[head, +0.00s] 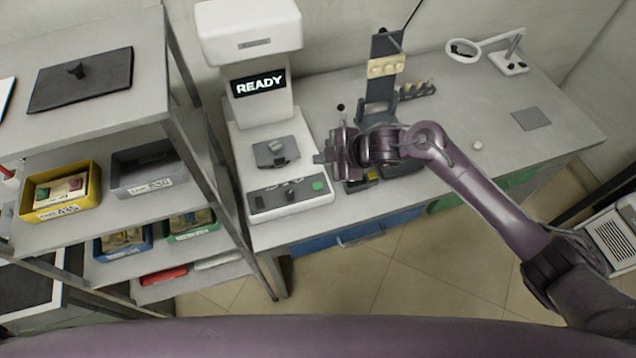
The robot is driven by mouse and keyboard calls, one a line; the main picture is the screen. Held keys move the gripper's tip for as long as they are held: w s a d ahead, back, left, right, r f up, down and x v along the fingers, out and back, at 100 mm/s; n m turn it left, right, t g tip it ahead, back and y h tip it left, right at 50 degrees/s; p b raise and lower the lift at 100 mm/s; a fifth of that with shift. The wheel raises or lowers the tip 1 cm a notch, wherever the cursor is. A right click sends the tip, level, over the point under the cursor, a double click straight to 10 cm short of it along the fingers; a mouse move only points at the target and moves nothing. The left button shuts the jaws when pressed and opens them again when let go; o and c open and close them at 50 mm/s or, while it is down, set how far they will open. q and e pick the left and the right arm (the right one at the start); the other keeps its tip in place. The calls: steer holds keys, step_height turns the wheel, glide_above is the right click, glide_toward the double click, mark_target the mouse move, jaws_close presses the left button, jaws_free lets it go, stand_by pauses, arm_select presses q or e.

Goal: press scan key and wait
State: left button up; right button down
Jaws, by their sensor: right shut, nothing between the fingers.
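The white scanning machine (248,22) stands at the left end of the workbench, and its display (258,83) reads READY. A green key (319,185) sits at the right of the machine's grey front panel (270,198), beside small dark knobs. A grey metal piece (277,152) rests on the machine's dark plate. My right gripper (320,158) is shut and empty. It points left and shows just above the green key in the picture, apart from it. My left gripper is out of view.
A rack on the left holds a yellow bin (60,192), a grey bin (150,170) and other bins. Behind my right arm are a dark stand (384,45) and a magnifier lamp (463,50). A grey pad (531,118) lies on the bench's clear right side.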

steer(key=shift+f, duration=0.1)
steer(key=b, duration=0.7)
glide_above(322, 187)
step_height(322, 187, down, 8)
steer(key=shift+r, duration=0.25)
steer(key=shift+f+b, duration=0.3)
steer(key=shift+f, duration=0.25)
steer(key=shift+f, duration=0.1)
stand_by(1.0)
steer(key=shift+f+b, duration=0.3)
steer(key=shift+f+b, duration=0.3)
steer(key=shift+f, duration=0.15)
stand_by(0.6)
steer(key=shift+r, duration=0.1)
stand_by(0.3)
steer(key=shift+r+p, duration=0.8)
steer(key=shift+p, duration=0.05)
